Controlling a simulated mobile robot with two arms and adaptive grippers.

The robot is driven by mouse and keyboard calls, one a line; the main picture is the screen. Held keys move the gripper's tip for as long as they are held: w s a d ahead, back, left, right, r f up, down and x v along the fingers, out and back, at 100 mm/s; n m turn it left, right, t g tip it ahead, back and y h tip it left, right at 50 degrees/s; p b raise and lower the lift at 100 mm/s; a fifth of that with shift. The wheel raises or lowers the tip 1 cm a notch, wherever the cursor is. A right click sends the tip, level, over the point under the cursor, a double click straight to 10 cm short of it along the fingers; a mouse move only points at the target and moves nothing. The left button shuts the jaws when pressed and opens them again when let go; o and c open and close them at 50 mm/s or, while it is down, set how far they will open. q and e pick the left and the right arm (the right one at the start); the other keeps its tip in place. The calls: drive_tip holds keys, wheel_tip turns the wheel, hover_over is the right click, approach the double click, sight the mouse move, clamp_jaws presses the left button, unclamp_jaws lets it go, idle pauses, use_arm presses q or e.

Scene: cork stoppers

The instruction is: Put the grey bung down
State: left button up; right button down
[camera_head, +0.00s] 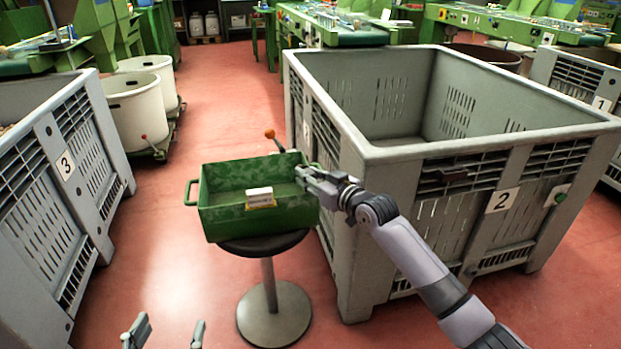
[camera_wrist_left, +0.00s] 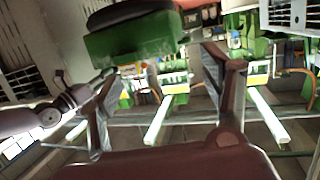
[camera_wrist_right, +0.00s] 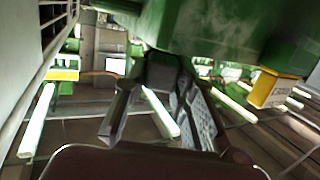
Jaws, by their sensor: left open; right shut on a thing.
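My right gripper (camera_head: 318,182) is at the right end of the green crate (camera_head: 232,224), level with its rim. In the right wrist view the gripper (camera_wrist_right: 165,85) is shut on a dark grey block-like thing, which I take for the grey bung (camera_wrist_right: 160,70). In the head view I cannot make the bung out from the fingers. I cannot tell whether it touches the crate. My left gripper (camera_head: 165,333) is open and empty low in the head view, in front of the stool. Its spread fingers also show in the left wrist view (camera_wrist_left: 160,95).
The crate stands on a round black stool (camera_head: 265,242) and bears a white and yellow label box (camera_head: 260,198). A big grey bin numbered 2 (camera_head: 455,150) stands close on the right. Bin 3 (camera_head: 85,165) is on the left. Red floor is clear left of the stool.

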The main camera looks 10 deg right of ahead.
drive_tip(key=shift+f, duration=0.55)
drive_tip(key=c, duration=1.3)
unclamp_jaws()
drive_tip(key=shift+c, duration=0.2)
use_arm(q)
drive_tip(key=shift+w+d+r+t, duration=0.2)
drive_tip(key=shift+r+t, duration=0.2)
drive_tip(key=shift+r, duration=0.3)
use_arm(e)
drive_tip(key=shift+r, duration=0.2)
use_arm(q)
drive_tip(key=s+a+f+g+y+p, duration=0.2)
drive_tip(key=s+a+f+g+p, duration=0.1)
drive_tip(key=s+f+g, duration=0.5)
wheel_tip(320, 180, down, 4)
drive_tip(key=shift+s+a+r+g, duration=0.2)
drive_tip(key=shift+s+a+g, duration=0.2)
drive_tip(key=shift+s+a, duration=0.45)
use_arm(e)
drive_tip(key=v, duration=1.2)
drive_tip(key=shift+r, duration=0.4)
use_arm(q)
drive_tip(key=shift+s+d, duration=0.15)
